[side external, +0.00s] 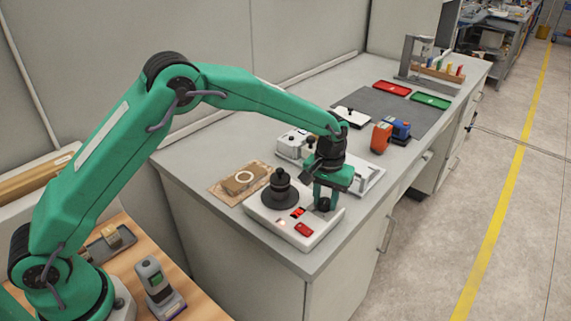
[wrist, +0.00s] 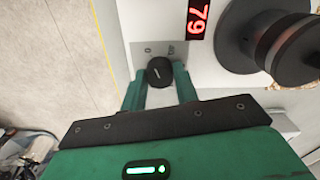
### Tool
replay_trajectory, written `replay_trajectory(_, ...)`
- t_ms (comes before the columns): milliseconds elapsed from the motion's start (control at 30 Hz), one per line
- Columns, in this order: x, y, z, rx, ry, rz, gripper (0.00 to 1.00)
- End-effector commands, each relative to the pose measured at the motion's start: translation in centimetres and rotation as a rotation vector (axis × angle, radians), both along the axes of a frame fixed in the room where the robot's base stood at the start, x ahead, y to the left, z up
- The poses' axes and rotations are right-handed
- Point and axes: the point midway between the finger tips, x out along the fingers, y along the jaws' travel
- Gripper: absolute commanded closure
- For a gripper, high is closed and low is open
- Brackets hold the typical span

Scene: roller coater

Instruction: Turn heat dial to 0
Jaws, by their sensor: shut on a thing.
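The heat dial (wrist: 160,72) is a black round knob with a pale pointer line, on the pale coater unit (side external: 262,217). In the wrist view it sits between the two green fingers of my gripper (wrist: 160,84), which are shut on it. The line lies slanted across the knob's face. The red display (wrist: 198,20) beside the dial appears to read 79, turned sideways in the picture. In the side view my gripper (side external: 323,203) points down at the unit's right end, and its fingers partly hide the dial.
A black stepped chuck (side external: 281,195) stands on the unit close to the dial. A red switch (side external: 304,229) is at the unit's front edge. The bench edge is close by.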

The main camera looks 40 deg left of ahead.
Motion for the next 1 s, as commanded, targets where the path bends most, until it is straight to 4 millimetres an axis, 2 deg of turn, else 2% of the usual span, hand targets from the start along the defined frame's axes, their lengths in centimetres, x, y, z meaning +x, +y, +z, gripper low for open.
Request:
replay_trajectory(333,-0.01,0.03,0.15,0.000,0.000,0.178,0.93)
replay_trajectory(867,0.00,0.03,0.14,0.000,0.000,0.207,0.93)
replay_trajectory(900,0.00,0.03,0.14,0.000,0.000,0.207,0.62)
replay_trajectory(967,0.01,0.02,0.12,0.000,0.000,0.207,0.51)
replay_trajectory(1000,0.01,0.02,0.11,0.000,0.000,0.207,0.48)
